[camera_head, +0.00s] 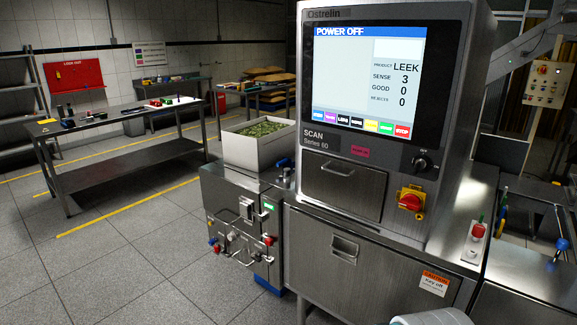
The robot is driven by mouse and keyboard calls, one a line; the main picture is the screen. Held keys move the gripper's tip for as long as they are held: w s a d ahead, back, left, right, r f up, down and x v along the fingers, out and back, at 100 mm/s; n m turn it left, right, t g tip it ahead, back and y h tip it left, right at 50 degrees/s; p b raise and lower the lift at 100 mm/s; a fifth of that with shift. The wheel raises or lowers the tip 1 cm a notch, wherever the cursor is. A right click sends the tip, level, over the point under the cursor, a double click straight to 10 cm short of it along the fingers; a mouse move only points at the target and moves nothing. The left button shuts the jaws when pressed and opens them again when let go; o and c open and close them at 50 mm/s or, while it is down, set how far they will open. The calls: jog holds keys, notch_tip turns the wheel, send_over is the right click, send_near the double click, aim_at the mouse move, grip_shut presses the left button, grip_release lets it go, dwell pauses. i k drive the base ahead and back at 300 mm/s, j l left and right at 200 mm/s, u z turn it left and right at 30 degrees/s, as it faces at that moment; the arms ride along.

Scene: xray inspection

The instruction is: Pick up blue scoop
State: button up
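I cannot make out a blue scoop for certain. A small blue object (284,163) lies beside the white box, close to the left side of the inspection machine, and is too small to identify. Another blue-topped object (561,244) shows at the right edge, and its shape is unclear. My gripper is not in view; a pale rounded part at the bottom edge may be my arm.
The X-ray inspection machine (335,225) fills the middle, its screen (345,70) reading POWER OFF. A white box (240,152) of green pieces stands on its left. A metal table (110,135) with tools stands farther left. Tiled floor (130,255) between is clear.

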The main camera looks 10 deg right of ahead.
aim_at(286, 161)
jog(key=i+j+z, duration=0.15)
jog(key=i+j, duration=0.2)
jog(key=i+j+z, duration=0.1)
jog(key=i+j, duration=0.25)
jog(key=i+j+z, duration=0.15)
jog(key=i+j, duration=0.15)
jog(key=j, duration=0.15)
jog(key=i+j+z, duration=0.1)
jog(key=i+j, duration=0.2)
jog(key=j, duration=0.15)
jog(key=i+j+z, duration=0.15)
jog(key=i+j, duration=0.15)
jog(key=j, duration=0.2)
jog(key=i+j+z, duration=0.1)
jog(key=i+j, duration=0.15)
jog(key=j, duration=0.25)
jog(key=i+j+z, duration=0.15)
jog(key=j, duration=0.35)
jog(key=i+j+z, duration=0.1)
jog(key=i+j, duration=0.2)
jog(key=j, duration=0.25)
jog(key=i, duration=0.45)
